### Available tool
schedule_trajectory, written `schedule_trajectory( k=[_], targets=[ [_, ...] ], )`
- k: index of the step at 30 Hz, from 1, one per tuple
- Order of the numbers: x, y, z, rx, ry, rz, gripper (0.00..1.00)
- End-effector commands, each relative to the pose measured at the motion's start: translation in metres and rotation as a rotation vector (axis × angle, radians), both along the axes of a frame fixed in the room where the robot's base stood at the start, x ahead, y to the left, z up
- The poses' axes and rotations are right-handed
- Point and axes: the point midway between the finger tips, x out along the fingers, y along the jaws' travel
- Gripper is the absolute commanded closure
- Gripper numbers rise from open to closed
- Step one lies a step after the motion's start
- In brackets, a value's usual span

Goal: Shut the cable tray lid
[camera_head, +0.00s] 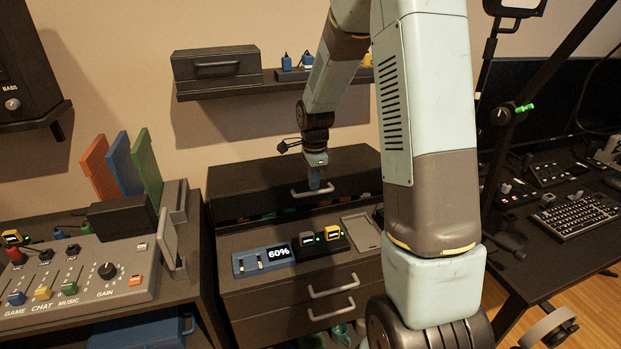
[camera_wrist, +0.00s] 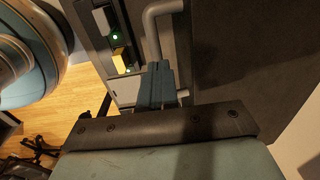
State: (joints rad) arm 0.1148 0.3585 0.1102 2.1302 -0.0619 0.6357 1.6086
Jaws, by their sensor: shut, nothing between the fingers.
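The cable tray lid (camera_head: 245,181) is a dark panel with a pale bar handle (camera_head: 325,191), at the back of the cabinet below the wall shelf. A dark gap with coloured items shows under its front edge, so it looks partly open. My gripper (camera_head: 314,184) points down at the lid's front, by the handle. In the wrist view my gripper (camera_wrist: 157,84) has its blue-grey fingers together with nothing between them. The handle (camera_wrist: 153,32) runs beside the fingers there, against the dark lid (camera_wrist: 235,45). Whether the fingers touch it I cannot tell.
A 60% display unit (camera_head: 263,260) and a charging dock (camera_head: 322,246) sit on the cabinet top before the lid. An audio mixer (camera_head: 75,272) stands left; a keyboard (camera_head: 575,216) lies on the right desk. A handled box (camera_head: 217,66) stands on the wall shelf above.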

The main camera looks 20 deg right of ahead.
Motion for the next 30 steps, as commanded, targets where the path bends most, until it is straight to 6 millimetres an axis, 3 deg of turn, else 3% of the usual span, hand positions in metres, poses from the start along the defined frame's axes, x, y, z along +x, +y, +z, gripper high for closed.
schedule_trajectory(
  k=[8, 18, 30],
  targets=[
    [-0.001, 0.001, -0.005, 0.0, 0.001, 0.001, 1.0],
    [-0.006, 0.001, -0.05, 0.001, 0.002, 0.001, 1.0],
    [-0.01, 0.0, -0.058, 0.0, 0.011, 0.001, 1.0]
  ],
)
